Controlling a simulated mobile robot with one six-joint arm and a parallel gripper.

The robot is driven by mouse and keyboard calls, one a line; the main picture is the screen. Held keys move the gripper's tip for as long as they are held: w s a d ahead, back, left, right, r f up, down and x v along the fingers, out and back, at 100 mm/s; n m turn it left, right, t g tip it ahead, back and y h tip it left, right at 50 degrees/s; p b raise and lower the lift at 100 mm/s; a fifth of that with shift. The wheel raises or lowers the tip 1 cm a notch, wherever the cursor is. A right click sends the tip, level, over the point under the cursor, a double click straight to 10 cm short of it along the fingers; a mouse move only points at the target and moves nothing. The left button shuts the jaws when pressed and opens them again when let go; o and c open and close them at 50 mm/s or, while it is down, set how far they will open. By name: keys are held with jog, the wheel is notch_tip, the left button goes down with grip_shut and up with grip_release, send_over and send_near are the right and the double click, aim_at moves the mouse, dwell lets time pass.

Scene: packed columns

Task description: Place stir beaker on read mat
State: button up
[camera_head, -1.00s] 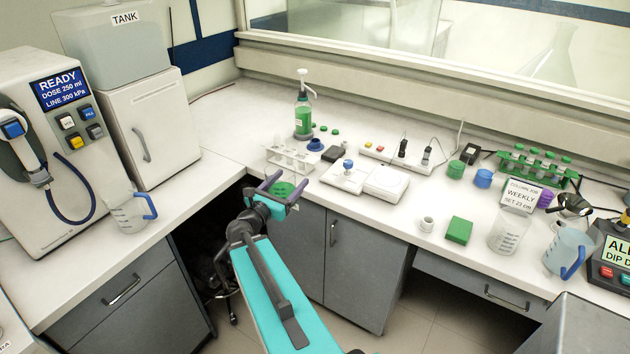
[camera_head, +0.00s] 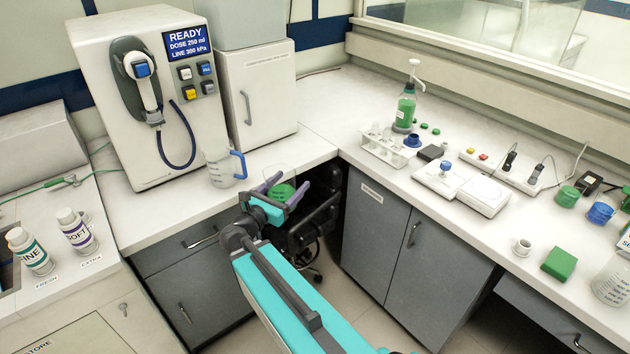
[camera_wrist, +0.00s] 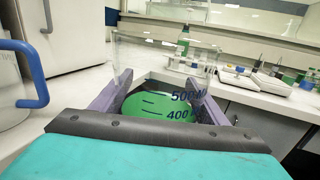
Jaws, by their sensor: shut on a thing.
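A clear beaker (camera_head: 281,191) with green liquid is between the purple fingers of my gripper (camera_head: 286,187). In the wrist view the beaker (camera_wrist: 165,103) shows dark 500 and 400 marks, with the gripper (camera_wrist: 165,88) shut on its sides. It looks upright. In the head view it is near the front edge of the counter corner, over the gap between the cabinets; its height is hard to tell. I cannot pick out a read mat in either view.
A clear jug with a blue handle (camera_head: 222,168) stands on the left counter, left of my gripper. The dispenser machine (camera_head: 150,100) is behind it. A tube rack (camera_head: 385,147), green bottle (camera_head: 404,108) and white balance (camera_head: 482,195) stand on the right counter. The corner counter is clear.

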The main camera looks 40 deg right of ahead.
jog(key=w+a+f+n+t+y+b, duration=0.1)
jog(key=a, duration=1)
jog(key=w+a+f+n+t+y+b, duration=0.1)
jog(key=a+n+t+b, duration=0.1)
jog(key=a, duration=1)
jog(key=shift+a+f+t, duration=0.15)
jog(key=shift+f+t, duration=0.15)
jog(key=shift+f, duration=0.1)
jog(key=shift+s, duration=0.15)
